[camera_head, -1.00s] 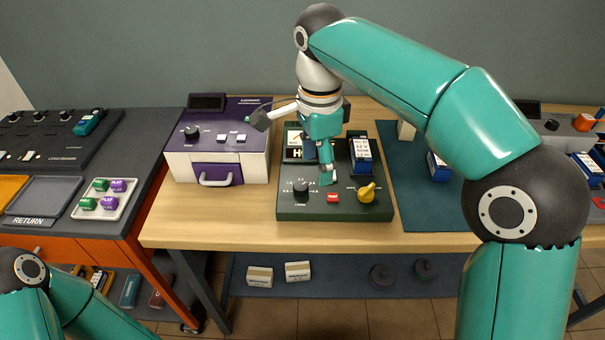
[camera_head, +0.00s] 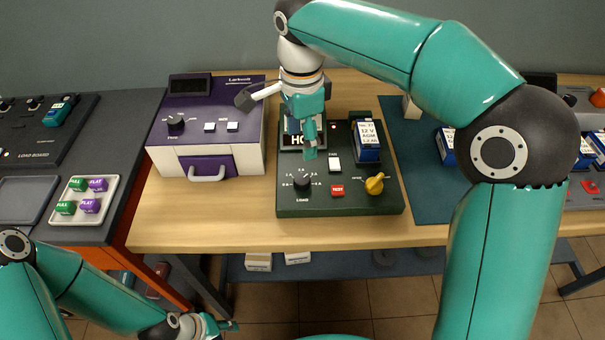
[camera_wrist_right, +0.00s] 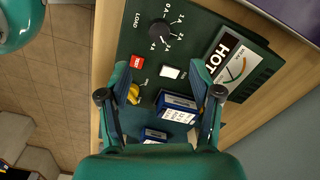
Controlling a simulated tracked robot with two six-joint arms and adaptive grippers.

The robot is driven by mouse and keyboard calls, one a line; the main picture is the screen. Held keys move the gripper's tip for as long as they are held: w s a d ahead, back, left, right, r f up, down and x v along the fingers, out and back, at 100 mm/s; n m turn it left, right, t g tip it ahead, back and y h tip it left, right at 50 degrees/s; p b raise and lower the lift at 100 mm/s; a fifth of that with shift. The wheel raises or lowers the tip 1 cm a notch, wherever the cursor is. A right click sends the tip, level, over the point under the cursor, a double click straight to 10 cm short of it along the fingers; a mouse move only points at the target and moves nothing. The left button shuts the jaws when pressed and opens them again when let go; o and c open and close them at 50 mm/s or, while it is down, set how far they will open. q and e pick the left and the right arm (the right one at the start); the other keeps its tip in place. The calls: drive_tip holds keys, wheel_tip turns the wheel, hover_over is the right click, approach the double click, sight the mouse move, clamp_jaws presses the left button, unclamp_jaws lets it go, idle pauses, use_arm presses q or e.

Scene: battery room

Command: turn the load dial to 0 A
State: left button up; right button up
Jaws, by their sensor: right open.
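The load dial (camera_head: 302,183) is a black knob at the front left of a dark green tester (camera_head: 350,205) on the wooden bench. The dial (camera_wrist_right: 158,36) also shows in the right wrist view, with marks from 0 A to 4 A around it. A pale mark seems to lie on its upper right in the head view; I cannot tell which number it meets. My right gripper (camera_head: 310,150) is above the tester, behind the dial and apart from it. In the wrist view it (camera_wrist_right: 162,82) is open and empty. My left gripper (camera_head: 228,326) is low at the bottom, away from the tester; its jaws are unclear.
The tester also bears a red TEST button (camera_head: 337,190), a white FAN switch (camera_head: 334,163), a yellow knob (camera_head: 375,184), a HOT meter (camera_wrist_right: 231,60) and a blue-white battery (camera_head: 367,146). A purple-white charger (camera_head: 207,140) stands left. The bench front (camera_head: 240,232) is clear.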

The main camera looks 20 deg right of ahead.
sight(302, 179)
wheel_tip(302, 179, down, 12)
idle(0.4)
drive_tip(key=c, duration=1.1)
drive_tip(key=shift+c, duration=0.2)
